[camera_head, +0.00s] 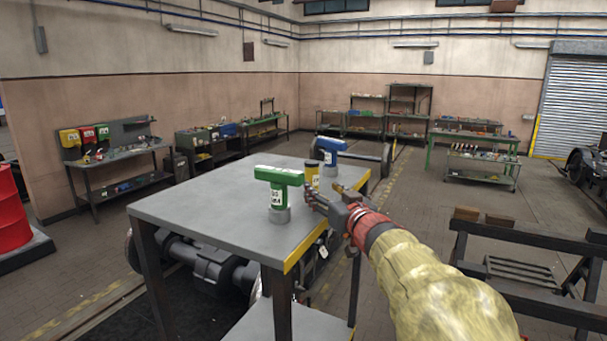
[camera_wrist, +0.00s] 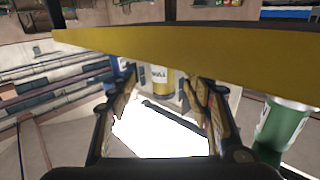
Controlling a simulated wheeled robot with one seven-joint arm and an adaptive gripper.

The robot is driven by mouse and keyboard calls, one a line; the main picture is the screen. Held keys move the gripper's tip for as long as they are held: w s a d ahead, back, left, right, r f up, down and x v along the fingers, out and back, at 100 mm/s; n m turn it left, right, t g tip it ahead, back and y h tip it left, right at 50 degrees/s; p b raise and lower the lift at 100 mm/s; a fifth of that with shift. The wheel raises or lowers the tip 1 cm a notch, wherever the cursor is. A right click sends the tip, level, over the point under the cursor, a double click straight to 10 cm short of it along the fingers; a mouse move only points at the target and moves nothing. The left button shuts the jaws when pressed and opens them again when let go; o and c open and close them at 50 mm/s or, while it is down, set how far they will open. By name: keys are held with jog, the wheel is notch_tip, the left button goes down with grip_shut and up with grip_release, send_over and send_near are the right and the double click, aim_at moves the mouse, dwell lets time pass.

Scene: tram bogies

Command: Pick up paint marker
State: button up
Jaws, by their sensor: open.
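A yellow cylinder with a pale label (camera_head: 312,178) stands on the grey metal table, between a green and a blue T-shaped tool; it may be the paint marker, but its writing is too small to read. In the wrist view the yellow cylinder (camera_wrist: 160,82) shows between my fingers, beyond their tips, its upper part hidden by a yellow bar. My gripper (camera_head: 323,195) is open and empty, at the table's right edge and close in front of the cylinder. Both fingers (camera_wrist: 163,103) stand apart in the wrist view.
The green T-shaped tool (camera_head: 279,192) stands left of my gripper, and the blue one (camera_head: 329,153) stands behind the cylinder. The table (camera_head: 200,207) is bare at its left. A dark rack (camera_head: 520,235) stands on the right. Benches line the walls.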

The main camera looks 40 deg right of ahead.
aim_at(314, 183)
jog(key=shift+w+d+r, duration=0.15)
jog(key=shift+w, duration=0.3)
jog(key=shift+w+d+r, duration=0.1)
jog(key=shift+w, duration=0.3)
jog(key=x, duration=0.4)
jog(key=shift+w+a+f, duration=0.1)
jog(key=shift+w+a, duration=0.05)
jog(key=shift+w, duration=0.15)
jog(key=shift+w+d, duration=0.3)
jog(key=shift+w, duration=0.35)
jog(key=shift+s, duration=0.1)
jog(key=shift+c, duration=1.3)
grip_shut()
